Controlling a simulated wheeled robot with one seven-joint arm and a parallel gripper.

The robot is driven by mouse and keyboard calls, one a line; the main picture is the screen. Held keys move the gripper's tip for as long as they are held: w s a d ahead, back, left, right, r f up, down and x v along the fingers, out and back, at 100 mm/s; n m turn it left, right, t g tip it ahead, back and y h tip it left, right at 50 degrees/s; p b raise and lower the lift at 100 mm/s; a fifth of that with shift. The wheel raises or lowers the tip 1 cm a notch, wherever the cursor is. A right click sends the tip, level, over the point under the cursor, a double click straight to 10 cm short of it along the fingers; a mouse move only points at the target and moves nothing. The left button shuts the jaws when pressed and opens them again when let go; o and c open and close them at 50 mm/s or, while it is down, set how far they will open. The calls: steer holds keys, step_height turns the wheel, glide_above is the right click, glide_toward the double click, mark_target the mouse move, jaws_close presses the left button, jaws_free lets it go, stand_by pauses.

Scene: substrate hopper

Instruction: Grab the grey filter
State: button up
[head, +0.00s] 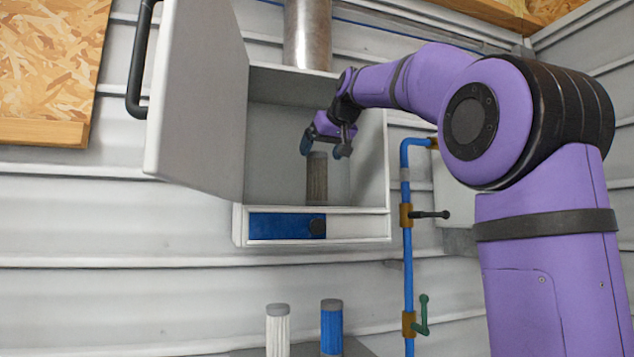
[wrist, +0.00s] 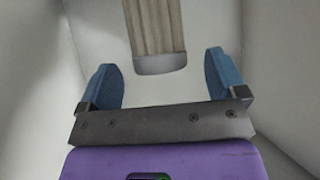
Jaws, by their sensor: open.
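The grey filter (head: 317,180) is a pleated cylinder standing upright inside the open wall cabinet (head: 240,225). In the wrist view the filter (wrist: 155,28) shows its pleats and a grey end cap, centred ahead of the fingers. The lower part of the filter is out of the wrist view.
The cabinet door (head: 195,95) stands open at the left. A white filter (head: 278,330) and a blue filter (head: 331,328) stand below the cabinet. A blue pipe (head: 407,270) with valve handles runs down the wall at the right. The cabinet walls are close around my gripper.

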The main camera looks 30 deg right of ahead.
mark_target(317, 159)
steer(key=x, duration=0.4)
steer(key=shift+s, duration=0.1)
steer(key=shift+c, duration=0.2)
steer(key=c, duration=1.4)
steer(key=shift+o, duration=0.2)
